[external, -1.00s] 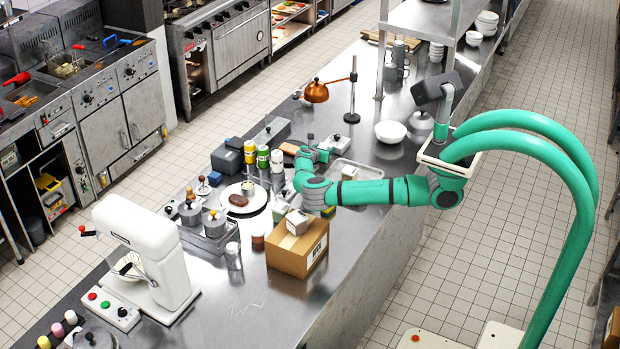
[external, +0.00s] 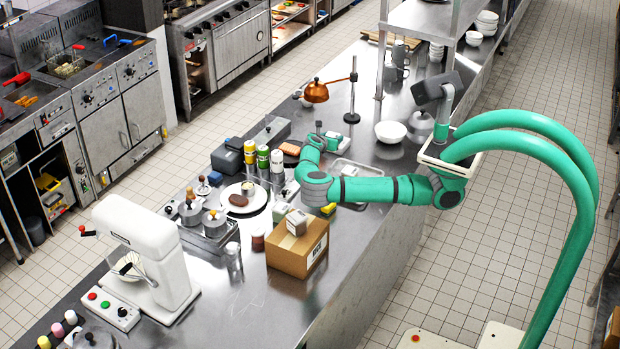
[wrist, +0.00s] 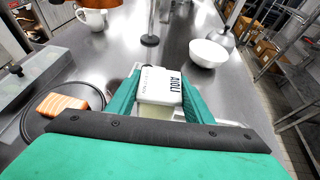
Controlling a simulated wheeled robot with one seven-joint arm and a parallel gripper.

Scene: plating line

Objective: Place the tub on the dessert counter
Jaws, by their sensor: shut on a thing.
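A white tub with dark lettering reading AIOLI (wrist: 161,86) sits between the two green fingers of my gripper (wrist: 158,97) in the wrist view. The fingers are shut on its sides. In the external view my gripper (external: 333,138) is over the steel counter (external: 375,228), left of the white bowl, and the tub is small and hard to make out there. Part of the tub's lower side is hidden by my gripper. I cannot tell which surface is the dessert counter.
A white bowl (external: 390,131) stands to the right. A copper lamp (external: 316,92) on a stand is behind. A shallow tray (external: 366,167) lies near my arm. A cardboard box (external: 292,258) stands at the front. Bare steel shows around the lamp stand.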

